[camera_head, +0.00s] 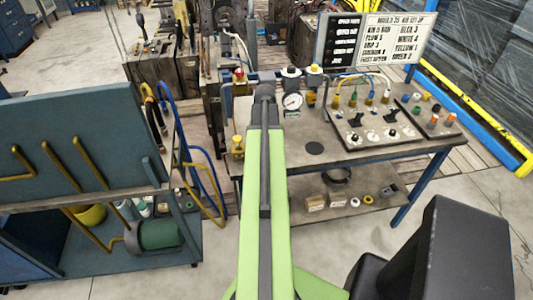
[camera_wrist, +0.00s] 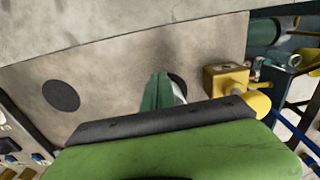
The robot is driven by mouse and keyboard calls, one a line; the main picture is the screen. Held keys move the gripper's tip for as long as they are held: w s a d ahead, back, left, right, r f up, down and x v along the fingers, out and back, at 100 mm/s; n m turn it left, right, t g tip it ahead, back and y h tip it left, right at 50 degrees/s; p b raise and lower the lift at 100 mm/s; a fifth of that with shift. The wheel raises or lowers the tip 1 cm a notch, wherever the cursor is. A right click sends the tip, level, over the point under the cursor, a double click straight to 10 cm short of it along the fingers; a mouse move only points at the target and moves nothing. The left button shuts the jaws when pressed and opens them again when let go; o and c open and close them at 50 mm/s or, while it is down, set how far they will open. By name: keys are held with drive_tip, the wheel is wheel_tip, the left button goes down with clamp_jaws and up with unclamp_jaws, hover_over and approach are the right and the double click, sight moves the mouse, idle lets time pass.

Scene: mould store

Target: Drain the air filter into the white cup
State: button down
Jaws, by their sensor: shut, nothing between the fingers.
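My gripper (camera_wrist: 158,90) shows in the wrist view as dark green fingers, closed together and empty, above the grey bench top. In the head view my arm hides it. A small white and dark round shape (camera_wrist: 180,90) shows just right of the fingers, mostly covered; it may be the white cup, but I cannot tell. In the head view a round pressure gauge (camera_head: 292,101) stands at the back of the bench (camera_head: 300,165), below a dark-capped unit (camera_head: 291,71) and beside a yellow-capped one (camera_head: 313,70). These may include the air filter; its bowl and drain are not clear.
A dark disc (camera_head: 314,148) lies on the bench, also in the wrist view (camera_wrist: 62,95). A yellow fitting (camera_head: 237,146) sits at the bench's left edge, as a block (camera_wrist: 226,79) in the wrist view. A switch panel (camera_head: 375,115) fills the right; a blue cart (camera_head: 80,140) stands left.

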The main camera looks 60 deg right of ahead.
drive_tip(key=shift+w+d, duration=0.75)
drive_tip(key=shift+d, duration=0.1)
drive_tip(key=shift+s+a, duration=0.1)
drive_tip(key=shift+a, duration=0.1)
